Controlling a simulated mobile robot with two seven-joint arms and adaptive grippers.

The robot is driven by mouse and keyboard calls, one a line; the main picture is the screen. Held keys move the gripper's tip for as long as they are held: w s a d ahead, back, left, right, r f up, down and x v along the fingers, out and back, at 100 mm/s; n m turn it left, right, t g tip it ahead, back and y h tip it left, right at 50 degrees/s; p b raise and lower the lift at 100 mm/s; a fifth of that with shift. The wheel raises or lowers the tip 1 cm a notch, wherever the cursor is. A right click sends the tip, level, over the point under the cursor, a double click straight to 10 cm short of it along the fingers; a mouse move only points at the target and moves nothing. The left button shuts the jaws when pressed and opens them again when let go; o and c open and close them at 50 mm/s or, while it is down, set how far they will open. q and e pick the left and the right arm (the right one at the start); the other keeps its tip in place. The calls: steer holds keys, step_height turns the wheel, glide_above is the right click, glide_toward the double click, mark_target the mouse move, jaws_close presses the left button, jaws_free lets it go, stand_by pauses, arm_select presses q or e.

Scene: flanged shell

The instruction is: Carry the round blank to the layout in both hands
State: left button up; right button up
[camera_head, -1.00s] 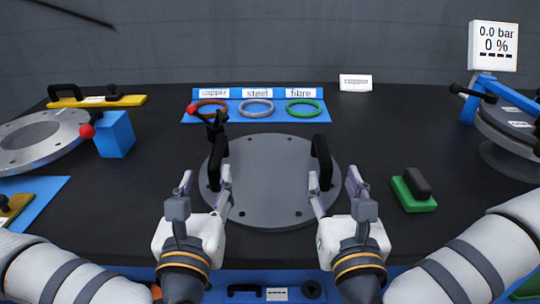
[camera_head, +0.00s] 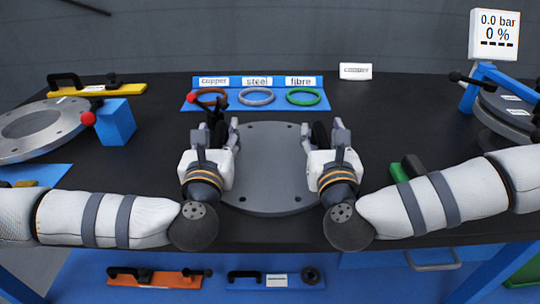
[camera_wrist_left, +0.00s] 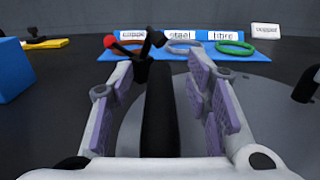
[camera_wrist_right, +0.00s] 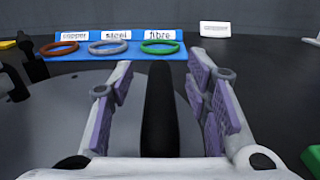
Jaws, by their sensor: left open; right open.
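The round blank (camera_head: 270,165) is a flat grey disc with bolt holes near its rim, lying on the dark bench top. It has two upright black handles, one at each side. My left gripper (camera_head: 213,130) is open at the left handle, which stands between its fingers in the left wrist view (camera_wrist_left: 160,110). My right gripper (camera_head: 322,132) is open at the right handle, which stands between its fingers in the right wrist view (camera_wrist_right: 158,110). Gaps show between fingers and handles. In the head view the handles are mostly hidden by the grippers. I cannot identify the layout.
Behind the blank, a blue tray (camera_head: 230,106) holds copper, steel and fibre rings. A grey flange (camera_head: 45,128) and blue block (camera_head: 115,122) are at left. A green-based block (camera_head: 408,168) lies at right, before a clamped assembly (camera_head: 500,115). A black-and-red lever (camera_head: 205,104) stands behind the left handle.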

arm_select(q)
steer(key=shift+w, duration=0.15)
arm_select(e)
steer(key=shift+w, duration=0.15)
arm_select(q)
jaws_close()
arm_select(e)
jaws_close()
